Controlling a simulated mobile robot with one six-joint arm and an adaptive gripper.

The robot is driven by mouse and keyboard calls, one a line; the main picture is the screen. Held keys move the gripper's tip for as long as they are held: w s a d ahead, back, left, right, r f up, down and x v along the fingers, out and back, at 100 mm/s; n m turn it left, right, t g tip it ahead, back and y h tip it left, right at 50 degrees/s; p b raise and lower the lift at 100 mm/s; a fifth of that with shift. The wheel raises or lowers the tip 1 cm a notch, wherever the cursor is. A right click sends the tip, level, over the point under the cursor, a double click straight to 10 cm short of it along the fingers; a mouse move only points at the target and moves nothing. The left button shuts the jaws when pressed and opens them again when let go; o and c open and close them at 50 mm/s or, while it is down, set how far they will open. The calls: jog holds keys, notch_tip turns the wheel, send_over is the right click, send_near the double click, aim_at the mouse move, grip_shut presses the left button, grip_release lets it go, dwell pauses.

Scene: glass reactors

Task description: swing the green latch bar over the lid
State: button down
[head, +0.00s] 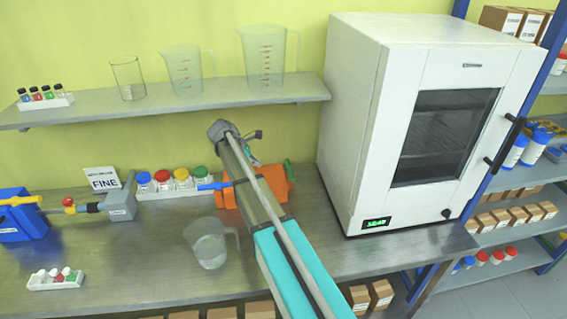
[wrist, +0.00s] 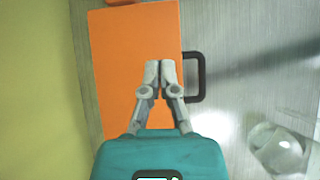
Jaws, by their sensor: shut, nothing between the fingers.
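An orange box (head: 283,190) stands on the bench, partly hidden behind my arm; its flat orange face fills much of the wrist view (wrist: 120,65). A small green piece (head: 289,172) shows at the box's right end in the head view; I cannot tell whether it is the latch bar. No green bar shows in the wrist view. My gripper (wrist: 160,66) is shut and empty, its fingertips over the orange face near the black handle (wrist: 196,77). I cannot tell whether they touch it. The fingertips are not discernible in the head view.
A clear jug (head: 211,247) stands in front, left of the box. A rack of capped bottles (head: 174,190) and a grey device (head: 120,203) are to the left. A white oven (head: 360,120) stands close on the right. A shelf with glassware (head: 170,105) hangs above.

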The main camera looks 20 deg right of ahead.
jog(key=shift+w+r, duration=0.35)
jog(key=shift+w, duration=0.3)
jog(key=shift+d+f, duration=0.1)
jog(key=shift+d, duration=0.05)
jog(key=b, duration=0.7)
send_near(284, 180)
jog(key=f, duration=0.1)
jog(key=d+f, duration=0.1)
jog(key=f, duration=0.1)
jog(key=shift+d, duration=0.1)
jog(key=shift+s+d+f+b, duration=0.2)
jog(key=shift+d+f+b, duration=0.1)
jog(key=shift+d, duration=0.5)
jog(key=shift+s+d+f+b, duration=0.2)
jog(key=shift+d+f, duration=0.1)
jog(key=shift+d, duration=0.45)
jog(key=shift+s+d+f+b, duration=0.15)
jog(key=shift+d+f+b, duration=0.1)
jog(key=shift+d, duration=0.55)
jog(key=shift+a+n, duration=0.25)
jog(key=shift+n, duration=0.15)
jog(key=shift+s+d, duration=0.15)
jog(key=shift+d, duration=0.25)
